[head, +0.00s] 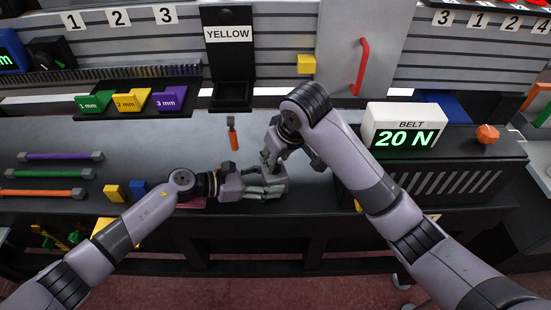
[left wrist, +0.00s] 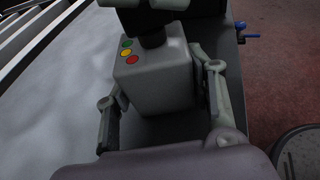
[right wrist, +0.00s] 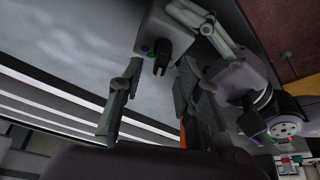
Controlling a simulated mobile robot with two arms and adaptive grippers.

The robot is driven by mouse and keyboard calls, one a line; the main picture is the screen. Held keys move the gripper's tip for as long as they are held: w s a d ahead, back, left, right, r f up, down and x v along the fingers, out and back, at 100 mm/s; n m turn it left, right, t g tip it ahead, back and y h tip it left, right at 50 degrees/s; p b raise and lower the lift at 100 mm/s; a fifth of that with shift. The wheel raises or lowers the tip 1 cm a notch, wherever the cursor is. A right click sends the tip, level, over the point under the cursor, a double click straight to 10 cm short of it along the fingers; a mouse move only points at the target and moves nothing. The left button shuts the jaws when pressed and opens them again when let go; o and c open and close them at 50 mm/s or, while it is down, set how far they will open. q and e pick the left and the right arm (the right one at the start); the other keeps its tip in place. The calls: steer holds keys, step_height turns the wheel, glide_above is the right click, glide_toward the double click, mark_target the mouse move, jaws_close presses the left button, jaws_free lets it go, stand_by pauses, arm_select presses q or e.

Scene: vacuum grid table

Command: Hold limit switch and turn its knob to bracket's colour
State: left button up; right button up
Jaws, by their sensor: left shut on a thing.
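The limit switch (head: 278,184) is a grey box at the front of the table. My left gripper (head: 262,188) is shut on it, with one finger along each side in the left wrist view (left wrist: 160,105). Its top carries green, yellow and red dots (left wrist: 127,52) beside a black knob (left wrist: 152,38); I cannot tell which dot the knob points to. My right gripper (right wrist: 155,85) is open above the switch, and the knob (right wrist: 162,58) shows between its fingertips, apparently untouched. A black holder (head: 229,50) bears a YELLOW sign. I cannot tell which thing is the bracket.
A yellow block (head: 306,64) is on the back wall. An orange-handled tool (head: 232,135) lies behind the switch. Yellow and blue blocks (head: 138,188) and coloured rods (head: 50,174) lie left. A 20 N belt display (head: 405,130) stands right. Both arms crowd the front middle.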

arm_select(q)
steer(key=shift+f, duration=0.2)
arm_select(e)
steer(key=v, duration=1)
steer(key=shift+s, duration=0.1)
arm_select(q)
steer(key=o, duration=0.9)
steer(key=shift+r, duration=0.15)
steer(key=shift+o, duration=0.2)
